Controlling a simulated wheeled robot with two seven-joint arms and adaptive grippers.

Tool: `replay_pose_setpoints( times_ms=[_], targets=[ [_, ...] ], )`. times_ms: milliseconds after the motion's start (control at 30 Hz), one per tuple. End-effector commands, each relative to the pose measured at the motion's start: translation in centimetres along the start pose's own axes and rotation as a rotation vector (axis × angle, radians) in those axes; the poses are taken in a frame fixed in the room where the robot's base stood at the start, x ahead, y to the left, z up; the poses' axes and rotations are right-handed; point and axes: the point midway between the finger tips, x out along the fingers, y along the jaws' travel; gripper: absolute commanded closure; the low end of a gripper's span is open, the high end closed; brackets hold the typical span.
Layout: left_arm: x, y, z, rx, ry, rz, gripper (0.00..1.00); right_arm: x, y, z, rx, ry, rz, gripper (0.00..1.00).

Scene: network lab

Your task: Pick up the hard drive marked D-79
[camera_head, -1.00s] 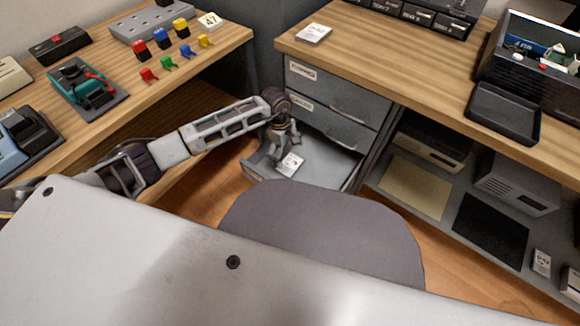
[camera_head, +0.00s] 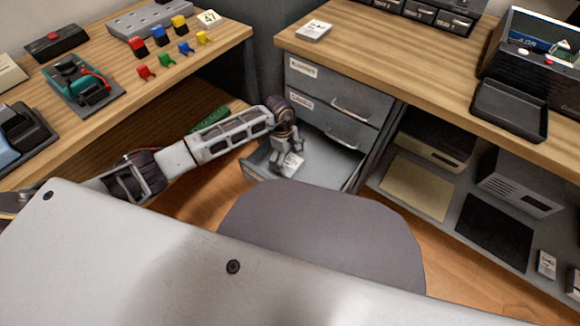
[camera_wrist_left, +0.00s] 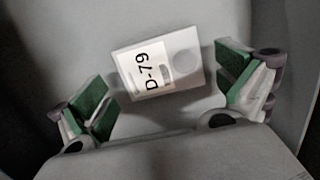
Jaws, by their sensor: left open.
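The hard drive marked D-79 (camera_wrist_left: 158,68) lies in the open bottom drawer (camera_head: 330,157) of the grey cabinet. In the left wrist view its label reads D-79, and it lies slightly tilted between my two open fingers, apart from both. It also shows in the head view (camera_head: 293,164), partly hidden by my gripper. My left gripper (camera_head: 285,168) reaches down into the drawer, open and empty, above the drive. Its green-padded fingers show in the left wrist view (camera_wrist_left: 165,88). My right gripper is not in view.
Another drive-like box (camera_head: 314,31) lies on the right desk (camera_head: 400,60). A black tray (camera_head: 509,110) stands at its right. Two closed drawers (camera_head: 338,90) sit above the open one. A grey chair (camera_head: 320,235) stands in front of the cabinet.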

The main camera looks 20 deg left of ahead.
Motion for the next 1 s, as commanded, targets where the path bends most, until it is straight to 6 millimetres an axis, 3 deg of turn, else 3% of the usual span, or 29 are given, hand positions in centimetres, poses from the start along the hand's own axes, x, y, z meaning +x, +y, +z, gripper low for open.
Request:
replay_pose_setpoints(
  times_ms=[200, 700, 1000],
  targets=[
    [1.59, -0.05, 0.01, -0.002, -0.001, -0.002, 0.0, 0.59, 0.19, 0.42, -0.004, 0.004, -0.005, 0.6],
    [1.63, -0.03, -0.01, -0.001, 0.0, -0.001, 0.0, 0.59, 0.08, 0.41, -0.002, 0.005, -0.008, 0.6],
    [1.62, -0.03, -0.02, -0.001, 0.0, -0.001, 0.36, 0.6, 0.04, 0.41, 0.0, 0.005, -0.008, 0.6]
  ],
)
